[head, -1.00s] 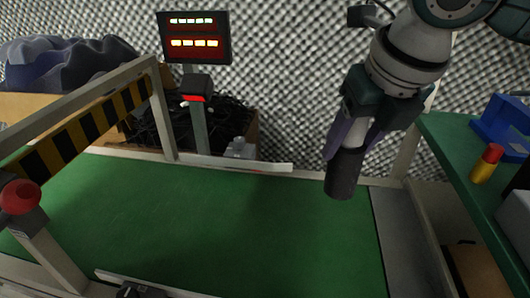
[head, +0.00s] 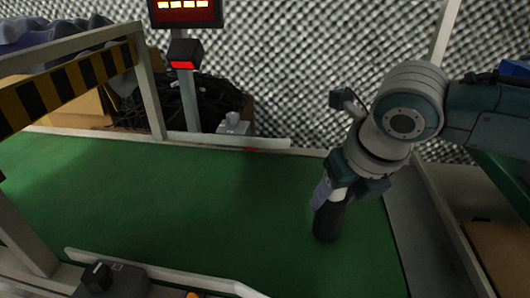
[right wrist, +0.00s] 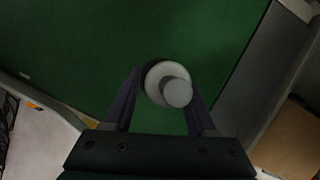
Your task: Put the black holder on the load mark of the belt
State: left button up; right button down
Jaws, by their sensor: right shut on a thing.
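The black holder (head: 328,222) is a dark upright cylinder in the head view. My right gripper (head: 327,196) is shut on it, with a pale part showing between the fingers. The holder is over the right end of the green belt (head: 190,205), its lower end at or just above the surface; I cannot tell if it touches. In the right wrist view the pale round top (right wrist: 168,83) sits between the two fingers (right wrist: 163,105). I see no load mark; the holder and arm may hide it. My left gripper is not in view.
A striped yellow-black barrier (head: 70,85) spans the belt's left part. A display post with a red-lit box (head: 185,57) stands behind. Low white rails (head: 165,268) edge the belt, with a black device (head: 110,282) at the near side. The belt's middle is clear.

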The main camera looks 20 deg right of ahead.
jog(key=shift+f, duration=0.75)
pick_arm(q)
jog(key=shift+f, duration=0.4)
pick_arm(e)
jog(key=shift+r, duration=0.1)
